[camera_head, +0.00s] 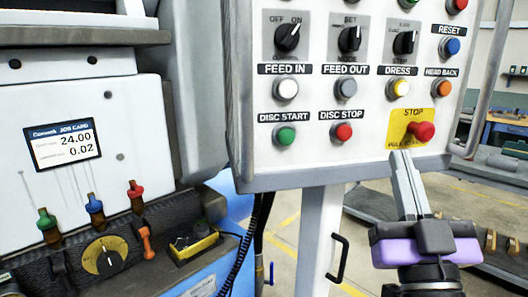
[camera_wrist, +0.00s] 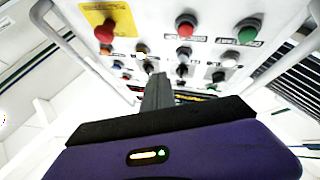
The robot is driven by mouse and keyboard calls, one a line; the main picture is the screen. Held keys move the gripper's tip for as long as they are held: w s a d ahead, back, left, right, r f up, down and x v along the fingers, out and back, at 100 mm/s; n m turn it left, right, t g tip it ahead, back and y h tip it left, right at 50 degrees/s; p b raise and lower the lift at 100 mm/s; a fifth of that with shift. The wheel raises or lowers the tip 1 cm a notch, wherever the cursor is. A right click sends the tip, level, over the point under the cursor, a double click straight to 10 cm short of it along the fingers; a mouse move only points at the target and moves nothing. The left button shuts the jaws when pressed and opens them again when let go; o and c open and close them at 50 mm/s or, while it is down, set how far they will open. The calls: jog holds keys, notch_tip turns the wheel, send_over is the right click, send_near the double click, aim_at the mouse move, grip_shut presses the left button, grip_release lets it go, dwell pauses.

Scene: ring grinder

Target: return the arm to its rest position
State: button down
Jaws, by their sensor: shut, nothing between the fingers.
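My gripper (camera_head: 404,158) is at the right of the head view, with its grey fingers pointing up and pressed together. Nothing is between them. The fingertips are just below the red STOP button (camera_head: 421,131) on its yellow plate; whether they touch the panel I cannot tell. In the wrist view my gripper (camera_wrist: 158,77) also shows shut, its fingers pointing toward the control panel (camera_wrist: 150,50). The purple gripper body fills the bottom of that view.
The control panel (camera_head: 375,105) on a pale post (camera_head: 317,235) stands close to my gripper. The grinder (camera_head: 80,130) with a job card (camera_head: 63,143) is at the left. A black handle (camera_head: 338,258) sticks out of the post.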

jog(key=s+a+f+n+g+y, duration=0.1)
jog(key=s+f+g+y, duration=0.1)
jog(key=s+f, duration=0.65)
jog(key=s+f+n+g+y, duration=0.15)
jog(key=s+f, duration=0.25)
jog(key=f, duration=0.9)
jog(key=s+f+m+g, duration=0.1)
jog(key=s+f+g, duration=0.2)
jog(key=s+f, duration=0.4)
jog(key=s+d+f+m+g+h, duration=0.1)
jog(key=s+f+g, duration=0.3)
jog(key=s+f, duration=0.4)
jog(key=s, duration=0.7)
jog(key=shift+s+d, duration=0.15)
jog(key=shift+d, duration=0.15)
jog(key=shift+m, duration=0.25)
dwell(3.1)
